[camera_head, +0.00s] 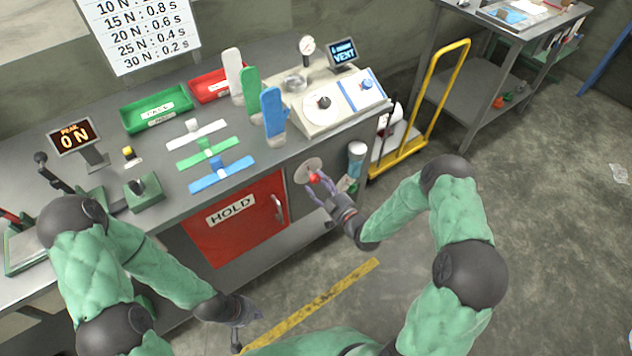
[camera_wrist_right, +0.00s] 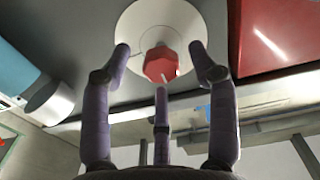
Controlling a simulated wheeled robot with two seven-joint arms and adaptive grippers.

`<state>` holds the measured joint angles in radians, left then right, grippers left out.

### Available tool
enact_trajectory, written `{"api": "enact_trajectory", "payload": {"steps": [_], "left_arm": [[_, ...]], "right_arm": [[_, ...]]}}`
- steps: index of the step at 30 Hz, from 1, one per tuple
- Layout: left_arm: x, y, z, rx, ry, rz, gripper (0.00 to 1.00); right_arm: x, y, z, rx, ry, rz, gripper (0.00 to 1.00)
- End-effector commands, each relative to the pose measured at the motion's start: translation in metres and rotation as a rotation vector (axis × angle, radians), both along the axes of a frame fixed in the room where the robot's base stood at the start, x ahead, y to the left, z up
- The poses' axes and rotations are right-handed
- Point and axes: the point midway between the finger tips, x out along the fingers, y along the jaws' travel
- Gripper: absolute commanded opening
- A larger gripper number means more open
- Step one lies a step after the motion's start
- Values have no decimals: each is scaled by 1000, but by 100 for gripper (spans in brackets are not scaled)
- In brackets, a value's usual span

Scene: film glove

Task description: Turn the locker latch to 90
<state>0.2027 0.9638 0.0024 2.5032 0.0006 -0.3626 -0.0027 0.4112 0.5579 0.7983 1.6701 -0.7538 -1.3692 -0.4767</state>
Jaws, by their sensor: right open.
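The locker latch (camera_head: 314,177) is a red knob on a round pale plate, on the grey panel right of the red door marked HOLD (camera_head: 238,222). In the right wrist view the red latch knob (camera_wrist_right: 161,63) has a white pointer line and sits in front of the white round plate (camera_wrist_right: 188,22). My right gripper (camera_head: 318,186) is at the latch. Its fingers (camera_wrist_right: 160,70) are spread around the knob with gaps at both sides, so it is open. My left gripper (camera_head: 242,318) hangs low in front of the bench, away from the latch; its finger state is unclear.
The bench top above holds green and red trays (camera_head: 157,108), coloured strips, upright glove forms (camera_head: 272,112) and a control console (camera_head: 330,102). A yellow cart (camera_head: 420,120) stands further right.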

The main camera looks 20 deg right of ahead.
Motion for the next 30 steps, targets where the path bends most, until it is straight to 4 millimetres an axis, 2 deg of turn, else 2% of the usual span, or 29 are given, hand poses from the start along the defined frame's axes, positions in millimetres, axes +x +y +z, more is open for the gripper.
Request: {"api": "enact_trajectory", "payload": {"steps": [6, 16, 17, 22, 30], "left_arm": [[0, 0, -5, 0, 0, 0, 0], [0, 0, -5, 0, 0, 0, 0], [0, 0, -5, 0, 0, 0, 0], [0, 0, -5, 0, 0, 0, 0], [0, 0, -6, 0, 0, 0, 0]], "right_arm": [[18, 7, -1, 1, 0, 0, 60], [21, 7, 0, 1, 1, -1, 60], [21, 7, 0, 1, 1, -1, 54], [21, 7, 0, 1, 1, -1, 6], [20, 8, -1, 10, 8, -1, 5]]}}
